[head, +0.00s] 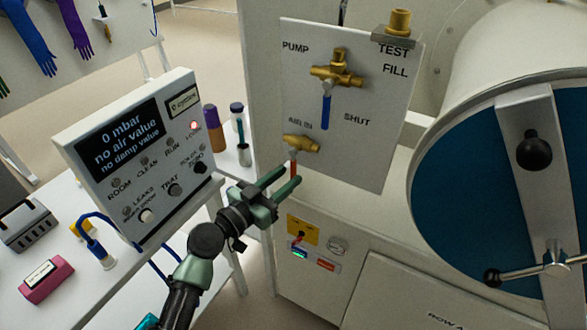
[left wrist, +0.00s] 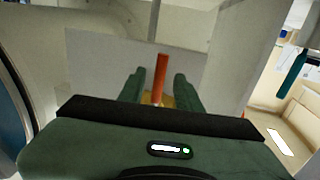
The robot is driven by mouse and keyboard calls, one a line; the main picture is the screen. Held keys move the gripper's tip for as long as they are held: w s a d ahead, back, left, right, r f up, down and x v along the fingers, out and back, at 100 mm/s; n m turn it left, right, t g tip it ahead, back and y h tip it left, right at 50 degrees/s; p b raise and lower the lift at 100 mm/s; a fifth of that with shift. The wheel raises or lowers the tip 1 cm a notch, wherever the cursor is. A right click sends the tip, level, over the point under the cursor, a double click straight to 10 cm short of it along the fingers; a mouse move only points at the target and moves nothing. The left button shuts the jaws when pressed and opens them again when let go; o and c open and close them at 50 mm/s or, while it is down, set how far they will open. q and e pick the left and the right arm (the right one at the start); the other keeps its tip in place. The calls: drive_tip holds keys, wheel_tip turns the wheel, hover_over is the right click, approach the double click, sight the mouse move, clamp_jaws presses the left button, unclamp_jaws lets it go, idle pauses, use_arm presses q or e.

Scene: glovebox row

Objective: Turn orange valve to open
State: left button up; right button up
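The orange valve has a small brass body (head: 300,143) low on the white valve panel, with an orange-red handle (head: 293,169) hanging straight down. My left gripper (head: 291,174) is at this handle with its two green fingers apart. In the left wrist view the orange handle (left wrist: 160,76) stands in the gap between the fingers, with space on both sides. I cannot tell how far it reaches between them. The lettering beside the valve is partly unreadable. My right gripper is not in view.
Above on the panel (head: 370,150) is a larger brass valve with a blue handle (head: 326,111) pointing down, near "SHUT". A grey control box (head: 130,155) stands left of my arm. A large round blue door (head: 480,180) with a clamp bar is at the right.

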sight(294, 173)
use_arm(q)
drive_tip(key=shift+x, duration=1.65)
clamp_jaws()
drive_tip(key=shift+f, duration=0.1)
